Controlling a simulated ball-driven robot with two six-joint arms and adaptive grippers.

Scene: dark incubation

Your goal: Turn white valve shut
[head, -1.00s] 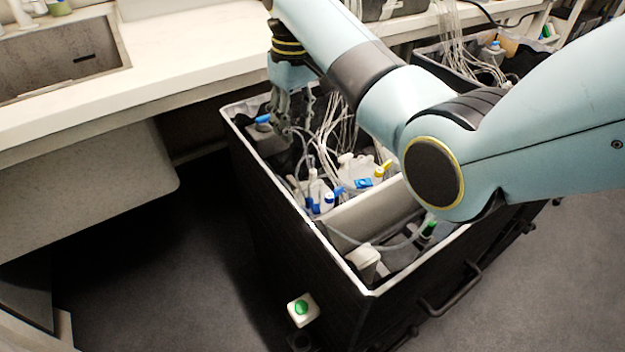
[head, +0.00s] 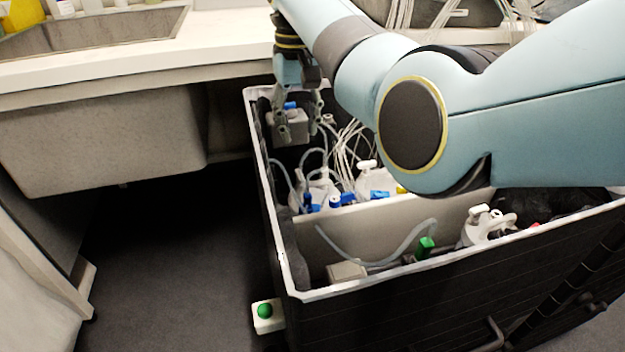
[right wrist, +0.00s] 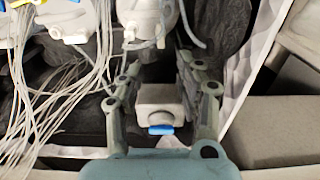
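My right gripper (head: 298,130) hangs at the back left corner of the black bin (head: 262,190), pointing down. It is open. In the head view a grey block with a blue handle (head: 290,105) shows behind and between its fingers. In the right wrist view the fingers (right wrist: 158,62) stand apart, with the pale block (right wrist: 158,98) and its blue handle (right wrist: 161,130) seen between them; contact is unclear. A white valve-like handle (head: 367,164) tops a container mid-bin. Another white fitting (head: 480,213) stands at front right. Which is the task's valve is unclear. My left gripper is out of view.
Pale tubes (head: 345,145), blue fittings (head: 346,198) and a green fitting (head: 425,247) crowd the bin. A pale divider (head: 390,222) crosses it. A green button (head: 265,311) sits outside the front left corner. A counter with a sink (head: 110,30) lies behind; floor at left is clear.

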